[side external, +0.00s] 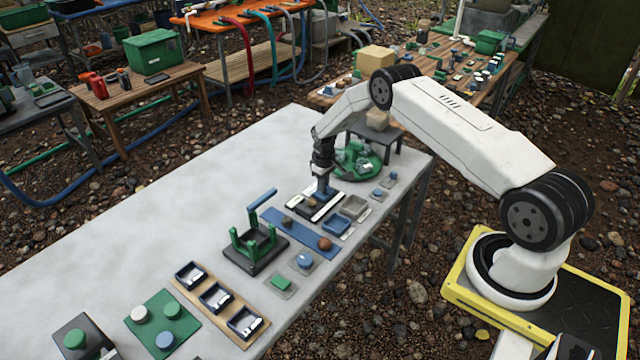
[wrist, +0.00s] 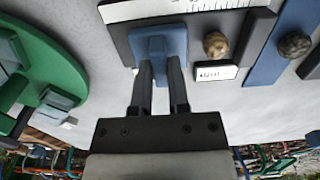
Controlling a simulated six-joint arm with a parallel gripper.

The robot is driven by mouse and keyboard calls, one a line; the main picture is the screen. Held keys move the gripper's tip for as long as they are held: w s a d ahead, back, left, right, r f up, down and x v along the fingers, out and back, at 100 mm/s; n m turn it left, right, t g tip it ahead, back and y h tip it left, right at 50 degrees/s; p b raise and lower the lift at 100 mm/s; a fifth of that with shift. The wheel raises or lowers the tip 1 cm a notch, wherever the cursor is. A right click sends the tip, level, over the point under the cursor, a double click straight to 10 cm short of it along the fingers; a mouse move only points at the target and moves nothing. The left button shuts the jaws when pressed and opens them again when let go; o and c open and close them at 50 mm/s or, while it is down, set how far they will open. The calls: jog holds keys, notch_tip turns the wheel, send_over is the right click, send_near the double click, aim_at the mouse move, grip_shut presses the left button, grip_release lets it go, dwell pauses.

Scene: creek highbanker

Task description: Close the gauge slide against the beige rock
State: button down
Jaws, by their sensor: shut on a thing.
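The gauge has a dark base (wrist: 255,40) with a white ruled scale (wrist: 190,8) along one edge. The beige rock (wrist: 215,45) sits on this base. The blue gauge slide (wrist: 157,42) is to its left in the wrist view, with a small gap showing between them. My gripper (wrist: 161,65) is shut on the slide, its two dark fingers reaching onto the blue part. In the side view my gripper (side external: 322,178) points down over the gauge (side external: 329,208) near the table's far right end.
A blue strip (side external: 300,232) beside the gauge carries a dark grey rock (wrist: 294,45) and a brown one (side external: 324,243). A round green stand (wrist: 55,65) is on the gauge's other side. Small trays (side external: 354,206) sit near the table edge. The table's left side is clear.

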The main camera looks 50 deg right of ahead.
jog(key=shift+a, duration=1.75)
jog(key=c, duration=0.7)
grip_release()
jog(key=shift+r, duration=0.1)
notch_tip(320, 180, up, 7)
jog(key=shift+f, duration=0.1)
dwell(0.5)
